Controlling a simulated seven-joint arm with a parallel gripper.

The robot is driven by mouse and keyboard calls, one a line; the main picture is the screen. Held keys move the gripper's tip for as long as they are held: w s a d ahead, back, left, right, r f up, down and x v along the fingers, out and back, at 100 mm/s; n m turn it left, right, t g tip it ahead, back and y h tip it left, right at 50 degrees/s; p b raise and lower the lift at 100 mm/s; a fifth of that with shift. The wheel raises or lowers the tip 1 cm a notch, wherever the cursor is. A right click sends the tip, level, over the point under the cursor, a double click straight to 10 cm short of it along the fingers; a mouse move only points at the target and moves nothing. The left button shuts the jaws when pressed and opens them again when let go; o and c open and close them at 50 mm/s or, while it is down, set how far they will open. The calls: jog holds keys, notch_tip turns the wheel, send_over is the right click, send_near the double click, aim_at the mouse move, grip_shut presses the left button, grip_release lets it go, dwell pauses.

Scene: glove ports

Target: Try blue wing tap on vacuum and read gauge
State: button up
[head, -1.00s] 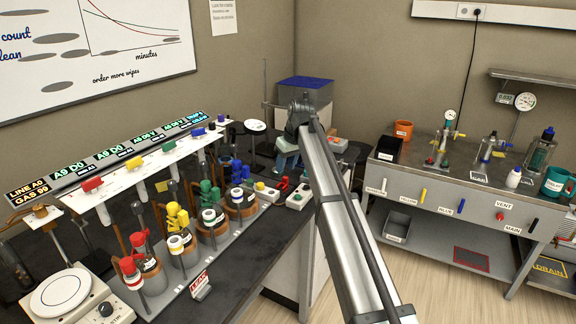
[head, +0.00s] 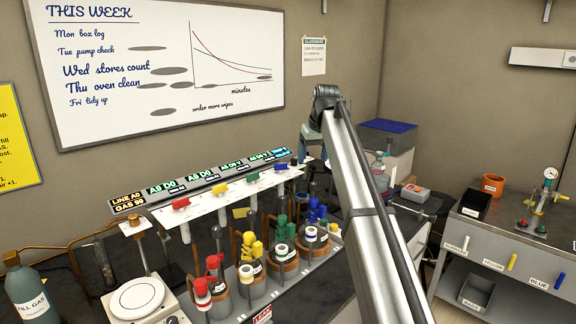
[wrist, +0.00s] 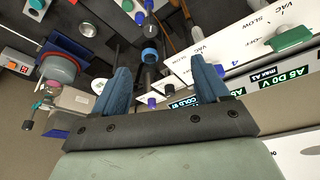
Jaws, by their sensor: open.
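The blue wing tap (head: 281,165) sits at the far right end of the white tap rail (head: 208,204) in the head view, past the red and green taps. My gripper (wrist: 163,78) is open and empty in the wrist view, with blue fingers spread above the bench by the rail. The green tap (wrist: 291,38) shows to the right of the fingers. The right finger covers part of the rail, and I cannot clearly make out the blue tap there. In the head view my arm hides most of the gripper. A round dial gauge (head: 550,173) stands on the right-hand cabinet.
A lit display strip (head: 200,181) runs behind the taps. A blue-topped box (head: 388,127) is behind my arm. Clear floor is not visible around the bench front.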

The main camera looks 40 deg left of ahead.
send_near(281, 164)
jog(key=w+v, duration=0.1)
jog(key=v, duration=0.4)
jog(key=x, duration=1.3)
jog(key=shift+s+a+f, duration=0.3)
jog(key=shift+f, duration=0.05)
jog(key=shift+t, duration=0.3)
